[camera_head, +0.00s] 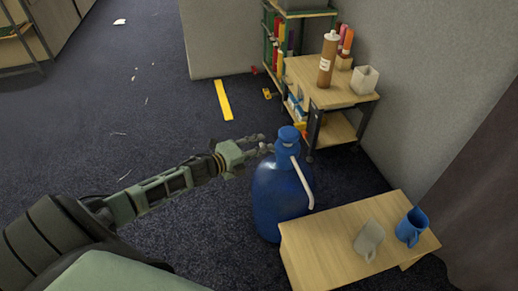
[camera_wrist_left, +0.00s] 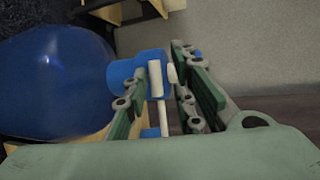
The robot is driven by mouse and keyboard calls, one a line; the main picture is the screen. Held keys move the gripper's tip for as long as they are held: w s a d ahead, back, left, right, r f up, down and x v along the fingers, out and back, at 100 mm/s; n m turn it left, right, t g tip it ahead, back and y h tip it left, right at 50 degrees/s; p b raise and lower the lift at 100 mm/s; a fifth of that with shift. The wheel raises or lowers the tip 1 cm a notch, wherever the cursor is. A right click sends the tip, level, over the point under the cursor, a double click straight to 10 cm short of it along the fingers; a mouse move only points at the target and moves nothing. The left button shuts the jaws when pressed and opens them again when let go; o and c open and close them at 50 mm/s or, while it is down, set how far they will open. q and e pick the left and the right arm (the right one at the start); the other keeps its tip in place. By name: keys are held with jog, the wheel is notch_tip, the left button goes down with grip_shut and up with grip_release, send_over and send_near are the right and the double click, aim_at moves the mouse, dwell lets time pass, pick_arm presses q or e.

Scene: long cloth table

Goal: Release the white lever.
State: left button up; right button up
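A large blue bottle (camera_head: 280,200) stands on the carpet beside the low wooden table, with a blue cap-like pump top (camera_head: 288,138). A white tube (camera_head: 301,182) slants down from that top. My left gripper (camera_head: 265,145) is at the left of the pump top, its fingers apart. In the left wrist view, white parts of the lever (camera_wrist_left: 155,80) show between the two fingers (camera_wrist_left: 160,72) against the blue top (camera_wrist_left: 124,76). A gap shows between the fingers; whether either touches the lever is hard to tell. My right gripper is not in view.
The low wooden table (camera_head: 318,258) holds a grey mug (camera_head: 369,241) and a blue mug (camera_head: 411,227). Behind, a wooden shelf unit (camera_head: 335,88) carries a brown bottle (camera_head: 327,60) and a white container (camera_head: 365,79). Open carpet lies at the left.

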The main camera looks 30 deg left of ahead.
pick_arm(q)
jog(key=shift+f, duration=0.1)
jog(key=shift+s, duration=0.1)
jog(key=v, duration=1.2)
dwell(0.6)
